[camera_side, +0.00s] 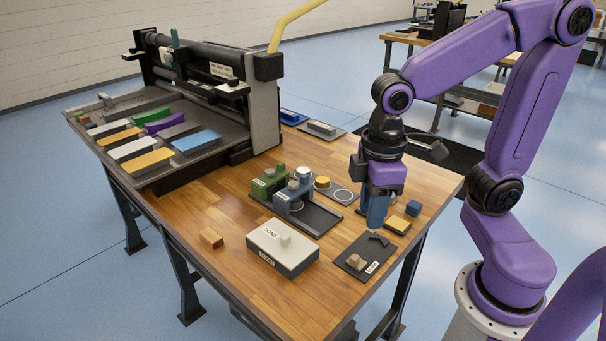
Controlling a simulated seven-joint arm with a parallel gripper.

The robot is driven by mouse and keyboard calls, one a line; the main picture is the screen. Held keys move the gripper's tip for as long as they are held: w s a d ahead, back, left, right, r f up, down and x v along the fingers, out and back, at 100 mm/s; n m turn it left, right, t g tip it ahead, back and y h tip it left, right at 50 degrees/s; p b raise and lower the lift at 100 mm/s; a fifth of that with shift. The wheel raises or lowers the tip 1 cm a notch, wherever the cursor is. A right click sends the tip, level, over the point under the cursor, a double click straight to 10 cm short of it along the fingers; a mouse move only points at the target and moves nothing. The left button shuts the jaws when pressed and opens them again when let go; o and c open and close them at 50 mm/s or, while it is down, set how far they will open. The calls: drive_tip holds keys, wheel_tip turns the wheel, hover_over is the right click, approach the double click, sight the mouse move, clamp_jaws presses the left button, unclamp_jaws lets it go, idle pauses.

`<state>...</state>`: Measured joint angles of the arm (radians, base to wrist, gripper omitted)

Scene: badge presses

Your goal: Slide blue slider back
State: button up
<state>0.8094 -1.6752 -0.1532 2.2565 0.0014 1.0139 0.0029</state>
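A blue slider-like block (293,199) stands beside a green one (267,184) on a dark press base (322,219) in the middle of the table. Small round silver parts sit at these blocks. My gripper (376,222) points down to the right of the press, apart from the blue block. I see nothing clearly held.
A white box marked DONE (283,248) stands in front of the press. A large roller machine (265,110) fills the back left. The front-left tabletop is mostly clear.

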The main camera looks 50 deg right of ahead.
drive_tip(key=w+r+m, duration=0.3)
drive_tip(key=w, duration=0.7)
drive_tip(key=r+m, duration=0.2)
drive_tip(key=m, duration=0.5)
hover_over(304, 175)
wheel_tip(304, 175, down, 17)
drive_tip(key=shift+r, duration=0.1)
drive_tip(key=shift+c, duration=0.3)
clamp_jaws()
